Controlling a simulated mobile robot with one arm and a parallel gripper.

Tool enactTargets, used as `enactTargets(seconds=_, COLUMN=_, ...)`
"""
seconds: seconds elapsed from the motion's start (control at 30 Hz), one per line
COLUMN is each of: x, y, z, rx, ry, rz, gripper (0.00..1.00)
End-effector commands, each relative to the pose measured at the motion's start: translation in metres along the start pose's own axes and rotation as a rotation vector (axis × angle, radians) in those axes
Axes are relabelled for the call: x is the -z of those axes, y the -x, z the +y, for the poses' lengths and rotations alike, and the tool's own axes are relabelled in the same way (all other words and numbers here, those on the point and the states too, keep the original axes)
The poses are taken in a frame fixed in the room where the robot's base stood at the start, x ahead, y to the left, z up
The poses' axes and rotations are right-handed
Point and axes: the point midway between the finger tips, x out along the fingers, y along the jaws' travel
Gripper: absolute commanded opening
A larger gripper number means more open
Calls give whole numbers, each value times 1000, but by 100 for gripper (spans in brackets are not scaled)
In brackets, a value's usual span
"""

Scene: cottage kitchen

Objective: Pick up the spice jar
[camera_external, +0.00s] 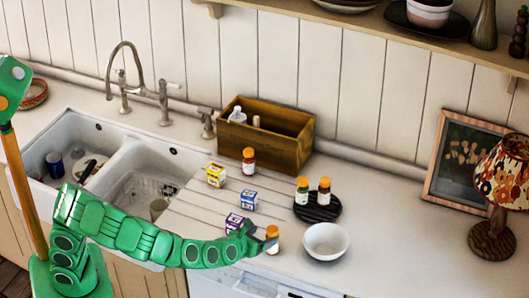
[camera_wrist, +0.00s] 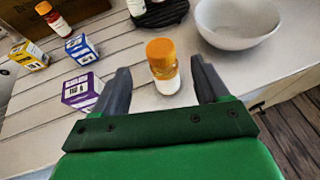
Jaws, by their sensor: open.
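A spice jar (camera_wrist: 163,66) with an orange cap and a white label stands upright on the counter. In the wrist view it is between the two dark fingers of my gripper (camera_wrist: 164,88), nearer their tips, with a gap on each side. My gripper is open. In the external view my gripper (camera_external: 258,240) reaches the same jar (camera_external: 272,238) near the counter's front edge.
A white bowl (camera_external: 326,241) stands close to the right of the jar. A purple box (camera_external: 234,223), a blue box (camera_external: 249,200) and a yellow box (camera_external: 216,175) lie to the left. A wooden box (camera_external: 284,148) is behind. The sink (camera_external: 110,152) is at left.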

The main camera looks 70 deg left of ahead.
Motion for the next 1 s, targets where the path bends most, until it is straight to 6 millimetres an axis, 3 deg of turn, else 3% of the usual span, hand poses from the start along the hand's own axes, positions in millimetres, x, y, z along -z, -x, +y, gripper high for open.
enactTargets(seconds=0.1, x=27, y=-11, z=0, rx=-2, ry=-7, rz=3, gripper=74)
enactTargets(seconds=0.3, x=45, y=-19, z=0, rx=0, ry=-2, rz=1, gripper=74)
enactTargets(seconds=1.0, x=46, y=-58, z=-1, rx=0, ry=1, rz=3, gripper=74)
